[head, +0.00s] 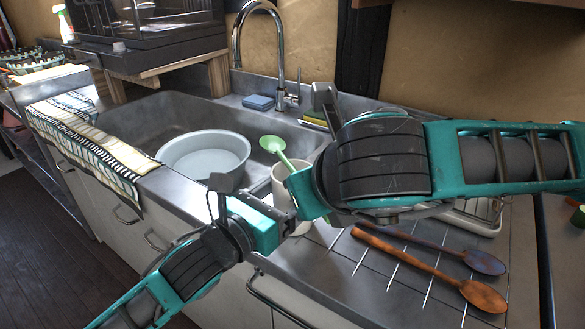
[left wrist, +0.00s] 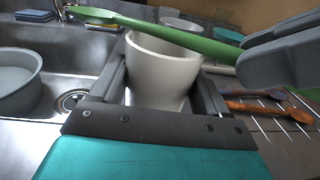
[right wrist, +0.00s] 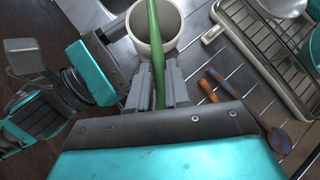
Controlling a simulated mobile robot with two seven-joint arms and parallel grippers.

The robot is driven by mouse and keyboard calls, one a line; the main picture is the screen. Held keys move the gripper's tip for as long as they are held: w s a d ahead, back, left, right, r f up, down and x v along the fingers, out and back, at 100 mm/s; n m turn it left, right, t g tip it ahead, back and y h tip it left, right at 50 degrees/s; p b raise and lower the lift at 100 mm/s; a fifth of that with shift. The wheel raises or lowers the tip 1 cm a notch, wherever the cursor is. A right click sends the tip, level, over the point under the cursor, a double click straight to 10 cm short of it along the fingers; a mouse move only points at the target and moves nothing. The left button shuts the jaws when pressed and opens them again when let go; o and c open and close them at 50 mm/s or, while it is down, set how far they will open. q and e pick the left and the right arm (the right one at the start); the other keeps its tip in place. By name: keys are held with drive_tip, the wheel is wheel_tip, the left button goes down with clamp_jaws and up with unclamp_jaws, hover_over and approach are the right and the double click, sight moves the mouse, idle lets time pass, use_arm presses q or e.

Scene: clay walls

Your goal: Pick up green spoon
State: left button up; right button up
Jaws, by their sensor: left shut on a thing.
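A green spoon (head: 275,148) has its round head up above the sink's front edge. Its handle slants down toward my right wrist, crossing above the mouth of a cream cup (right wrist: 170,42), as it also shows in the left wrist view (left wrist: 165,30). My left gripper (left wrist: 165,88) is shut on the cup (left wrist: 160,72), one finger on each side. My right gripper (right wrist: 157,90) has the spoon handle (right wrist: 158,65) between its close-set fingers; whether they touch it is unclear. In the head view my right arm hides those fingers and the handle's lower part.
Two wooden spoons (head: 440,275) lie on the ridged drainboard (head: 400,300) at right, near a dish rack (head: 480,215). A grey basin (head: 205,155) sits in the sink at left, with a tall faucet (head: 237,50) behind. A striped towel (head: 85,140) hangs over the counter edge.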

clamp_jaws()
